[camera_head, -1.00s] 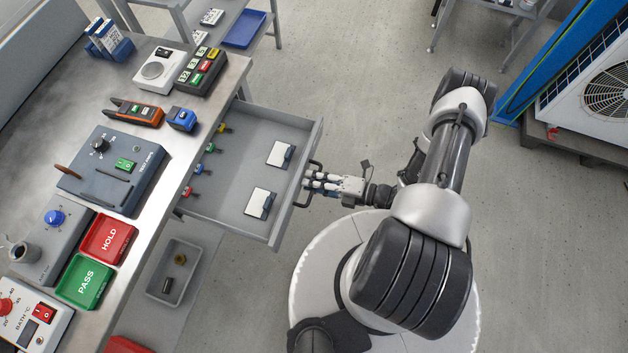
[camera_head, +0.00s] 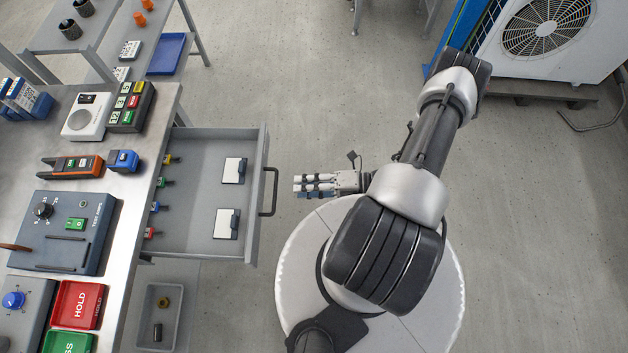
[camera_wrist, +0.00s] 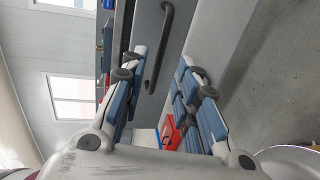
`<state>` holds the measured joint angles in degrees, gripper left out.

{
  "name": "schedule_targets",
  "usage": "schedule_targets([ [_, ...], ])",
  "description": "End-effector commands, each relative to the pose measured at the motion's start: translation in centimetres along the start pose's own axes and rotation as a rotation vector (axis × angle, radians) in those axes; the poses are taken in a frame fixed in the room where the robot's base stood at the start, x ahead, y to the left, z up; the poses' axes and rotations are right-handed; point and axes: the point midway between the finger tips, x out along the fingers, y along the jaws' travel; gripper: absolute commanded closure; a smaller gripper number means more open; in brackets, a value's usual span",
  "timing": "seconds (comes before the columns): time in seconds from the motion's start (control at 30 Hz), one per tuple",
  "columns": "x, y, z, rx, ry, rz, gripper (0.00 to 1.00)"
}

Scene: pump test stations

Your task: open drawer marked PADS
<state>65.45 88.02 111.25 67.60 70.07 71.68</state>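A grey drawer (camera_head: 200,207) stands pulled out from under the steel bench in the head view. No PADS marking is readable on it. It holds two white pads with dark edges (camera_head: 233,170) (camera_head: 226,224) and several small coloured items along its bench side. Its dark bar handle (camera_head: 271,192) is on the outer front, and it also shows in the wrist view (camera_wrist: 165,45). My gripper (camera_head: 297,186) is to the right of the handle, apart from it and empty. In the wrist view the fingers (camera_wrist: 160,75) stand apart with a gap between them.
The bench (camera_head: 146,190) on the left carries a test box (camera_head: 75,232), a red HOLD tray (camera_head: 78,304) and meters. A grey bin (camera_head: 160,315) sits below the drawer.

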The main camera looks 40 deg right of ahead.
Motion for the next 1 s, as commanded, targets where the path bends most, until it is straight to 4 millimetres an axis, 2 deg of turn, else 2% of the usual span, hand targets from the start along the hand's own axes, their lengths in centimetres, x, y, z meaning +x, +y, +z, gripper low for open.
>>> schedule_targets([
  [0.1,-1.7,0.0,0.1,-0.001,-0.002,-0.001,0.71],
  [0.23,-2.5,0.0,0.0,0.0,0.0,0.0,0.71],
  [0.83,-2.6,0.0,0.0,-0.002,0.002,0.0,0.71],
  [0.93,-2.8,0.7,0.3,-0.042,0.025,-0.011,0.71],
  [1.0,-3.1,1.9,0.8,-0.117,0.07,-0.03,0.71],
])
